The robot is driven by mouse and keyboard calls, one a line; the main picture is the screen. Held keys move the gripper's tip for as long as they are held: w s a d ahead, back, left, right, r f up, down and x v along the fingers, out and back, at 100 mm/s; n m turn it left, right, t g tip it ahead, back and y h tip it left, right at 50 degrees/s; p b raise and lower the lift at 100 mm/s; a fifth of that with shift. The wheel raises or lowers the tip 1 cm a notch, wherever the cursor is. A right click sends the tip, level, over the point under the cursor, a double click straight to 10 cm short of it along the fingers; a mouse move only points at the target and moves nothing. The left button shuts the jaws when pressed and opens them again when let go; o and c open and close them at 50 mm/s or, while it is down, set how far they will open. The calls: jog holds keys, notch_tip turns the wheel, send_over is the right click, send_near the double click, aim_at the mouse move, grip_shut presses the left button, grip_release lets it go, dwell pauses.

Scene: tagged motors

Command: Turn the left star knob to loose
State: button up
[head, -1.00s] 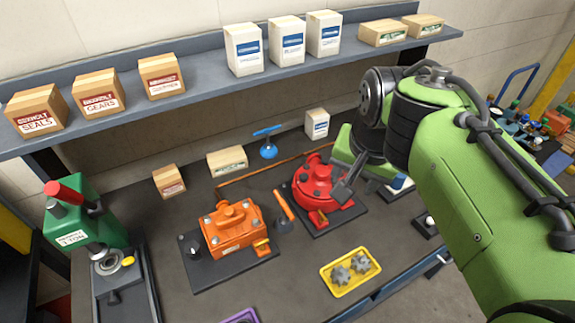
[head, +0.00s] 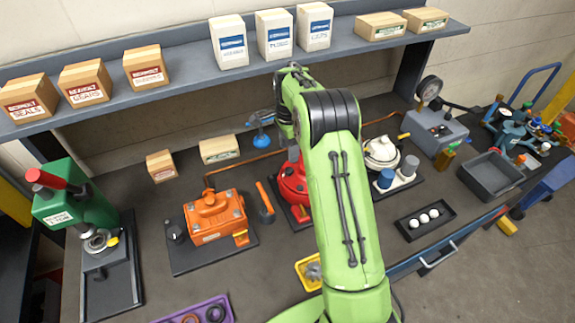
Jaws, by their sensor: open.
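The orange motor (head: 213,217) stands on a dark base plate (head: 190,262) left of centre. A small dark knob (head: 174,232) sits at the plate's left end; I cannot make out a star shape or its setting. The red motor (head: 293,184) is partly hidden behind my green arm. A white motor (head: 382,153) stands right of the arm. I cannot tell any star knobs on these two. My gripper is hidden behind my own arm, so its place relative to the knobs does not show.
A green press (head: 78,212) stands at the left. A shelf (head: 185,88) with boxes runs along the back. A yellow tray (head: 303,268), purple tray (head: 172,317) and black ball tray (head: 402,226) lie in front.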

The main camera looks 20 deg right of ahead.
aim_at(289, 170)
notch_tip(289, 170, down, 8)
jog(key=shift+f+p, duration=0.1)
jog(key=shift+p, duration=0.2)
grip_shut()
